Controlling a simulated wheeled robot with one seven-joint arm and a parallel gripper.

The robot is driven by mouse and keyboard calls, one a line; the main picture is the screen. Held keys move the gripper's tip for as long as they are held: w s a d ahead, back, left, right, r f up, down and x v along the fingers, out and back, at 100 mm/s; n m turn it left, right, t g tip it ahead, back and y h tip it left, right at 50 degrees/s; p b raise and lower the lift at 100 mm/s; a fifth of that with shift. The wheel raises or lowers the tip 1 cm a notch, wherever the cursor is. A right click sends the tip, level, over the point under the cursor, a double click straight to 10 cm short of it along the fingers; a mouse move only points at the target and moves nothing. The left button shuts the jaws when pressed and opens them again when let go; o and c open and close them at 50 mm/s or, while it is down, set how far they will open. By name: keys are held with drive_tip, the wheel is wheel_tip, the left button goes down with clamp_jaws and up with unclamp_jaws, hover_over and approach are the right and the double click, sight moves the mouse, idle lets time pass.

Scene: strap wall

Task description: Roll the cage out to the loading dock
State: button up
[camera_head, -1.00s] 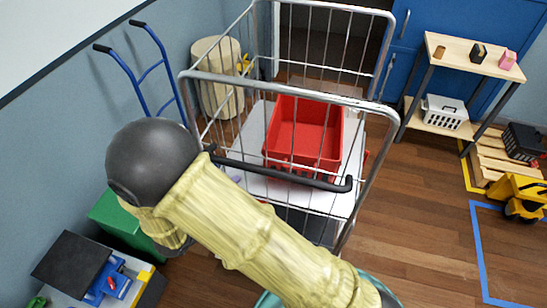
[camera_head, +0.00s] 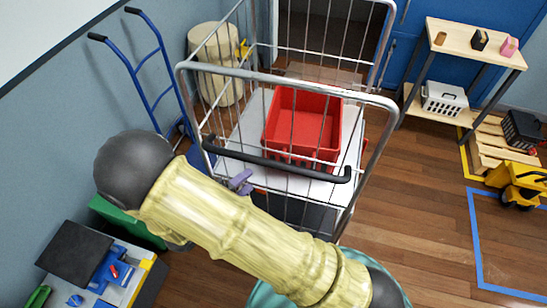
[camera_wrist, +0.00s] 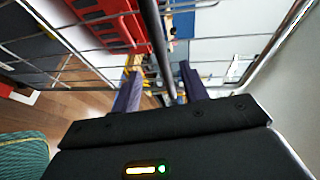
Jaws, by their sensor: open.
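The wire roll cage (camera_head: 290,78) stands in front of me, with silver tube rims, mesh sides and a pale base. Its black handle bar (camera_head: 278,167) runs across the near side. A red crate (camera_head: 302,130) sits inside the cage. My gripper (camera_head: 240,181) shows as purple fingers just below the left part of the handle, partly hidden by my arm. In the wrist view my gripper (camera_wrist: 158,70) is open, its two fingers on either side of the handle bar (camera_wrist: 155,45). I cannot tell whether either finger touches the bar. The cage's wheels are hidden.
A blue hand truck (camera_head: 150,75) leans at the left wall beside a beige barrel (camera_head: 214,75). A workbench (camera_head: 130,290) is near left. A wooden shelf (camera_head: 470,58), a pallet (camera_head: 495,150) and a yellow machine (camera_head: 520,178) stand right. Open wood floor lies right of the cage.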

drive_tip(key=p, duration=0.3)
approach(292, 154)
drive_tip(key=w, duration=0.4)
drive_tip(key=shift+d, duration=0.4)
clamp_jaws()
